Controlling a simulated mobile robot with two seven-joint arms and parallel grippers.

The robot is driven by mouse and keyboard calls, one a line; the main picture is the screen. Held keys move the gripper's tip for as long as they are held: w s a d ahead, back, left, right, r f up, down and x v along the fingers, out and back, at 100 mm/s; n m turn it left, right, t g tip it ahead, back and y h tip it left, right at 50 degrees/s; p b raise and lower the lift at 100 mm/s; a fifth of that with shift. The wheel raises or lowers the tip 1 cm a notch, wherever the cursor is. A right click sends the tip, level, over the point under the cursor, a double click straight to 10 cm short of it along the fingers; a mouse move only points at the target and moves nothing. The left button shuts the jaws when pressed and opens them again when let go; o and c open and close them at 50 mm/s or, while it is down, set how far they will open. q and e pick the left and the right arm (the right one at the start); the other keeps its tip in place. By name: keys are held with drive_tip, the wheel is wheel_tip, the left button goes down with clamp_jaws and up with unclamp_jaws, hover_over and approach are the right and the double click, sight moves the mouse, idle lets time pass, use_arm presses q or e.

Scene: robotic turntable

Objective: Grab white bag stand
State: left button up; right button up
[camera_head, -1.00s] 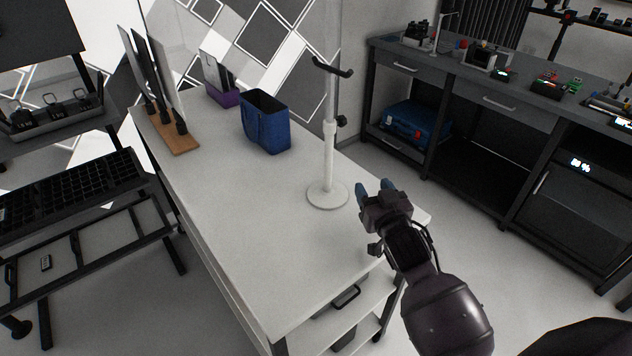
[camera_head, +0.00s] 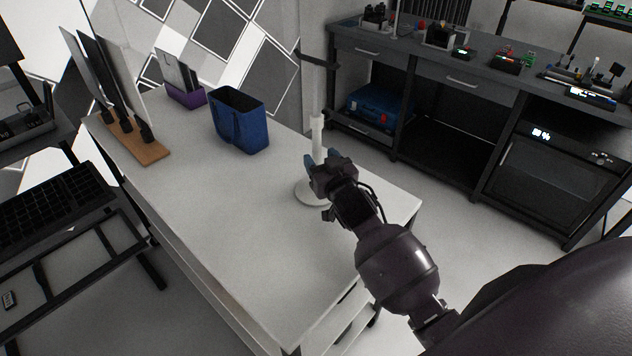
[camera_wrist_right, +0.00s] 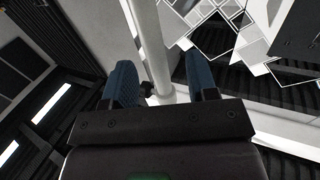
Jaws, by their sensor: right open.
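The white bag stand (camera_head: 317,134) stands upright on the white table, with a round base and dark arms near its top. My right gripper (camera_head: 324,163) is open at the pole's lower part, above the base, and hides part of both. In the right wrist view the white pole (camera_wrist_right: 148,45) runs between the two blue fingertips (camera_wrist_right: 160,82), with gaps showing on both sides. A dark knob on the pole shows near the left finger. My left gripper is not in view.
The white table (camera_head: 220,220) has clear room at its front. A blue bag (camera_head: 240,122), a purple box (camera_head: 186,95) and a wooden rack (camera_head: 135,146) of dark panels stand toward the back and left. A dark workbench (camera_head: 440,75) stands behind at right.

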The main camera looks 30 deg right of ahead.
sight(319, 149)
drive_tip(key=shift+w+d+r, duration=0.15)
drive_tip(key=shift+w, duration=0.8)
drive_tip(key=shift+w+d+r, duration=0.2)
drive_tip(key=shift+w, duration=0.75)
drive_tip(key=shift+w+d+r, duration=0.15)
drive_tip(key=shift+w, duration=0.8)
clamp_jaws()
